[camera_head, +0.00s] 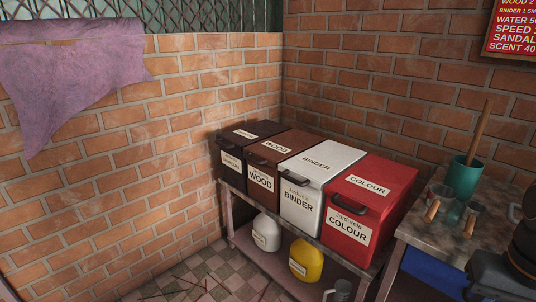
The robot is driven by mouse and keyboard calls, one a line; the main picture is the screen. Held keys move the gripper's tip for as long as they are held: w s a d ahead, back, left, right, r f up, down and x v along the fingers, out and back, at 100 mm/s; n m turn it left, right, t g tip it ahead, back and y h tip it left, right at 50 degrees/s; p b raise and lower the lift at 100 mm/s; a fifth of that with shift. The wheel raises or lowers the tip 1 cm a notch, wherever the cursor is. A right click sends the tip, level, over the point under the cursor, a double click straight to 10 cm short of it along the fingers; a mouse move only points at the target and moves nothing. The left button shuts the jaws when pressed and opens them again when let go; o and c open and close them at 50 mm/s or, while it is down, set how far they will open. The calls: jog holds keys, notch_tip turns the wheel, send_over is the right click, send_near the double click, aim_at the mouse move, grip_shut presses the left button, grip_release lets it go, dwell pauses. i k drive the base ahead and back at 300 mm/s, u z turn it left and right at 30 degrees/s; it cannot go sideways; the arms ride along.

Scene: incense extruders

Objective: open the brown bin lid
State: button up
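The brown bin (271,196) stands second from the left in a row on a shelf against the brick wall, with a WOOD label on its front. Its lid (293,138) lies flat and looks shut, with another WOOD label on top. A dark handle (256,161) shows at the lid's front edge. The inside of the bin is hidden. My gripper is not in this view.
A near-black bin (229,172) stands close on the left of the brown one. A white BINDER bin (298,221) and a red COLOUR bin (385,228) stand to its right. A cluttered worktable (420,236) is at the right. Floor (205,273) shows in front.

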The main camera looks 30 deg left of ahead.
aim_at(271, 151)
jog(key=u, duration=0.8)
jog(key=k, duration=1.2)
jog(key=z, duration=0.1)
jog(key=i, duration=0.3)
jog(key=u, duration=0.8)
jog(key=i, duration=1.2)
jog(key=z, duration=0.3)
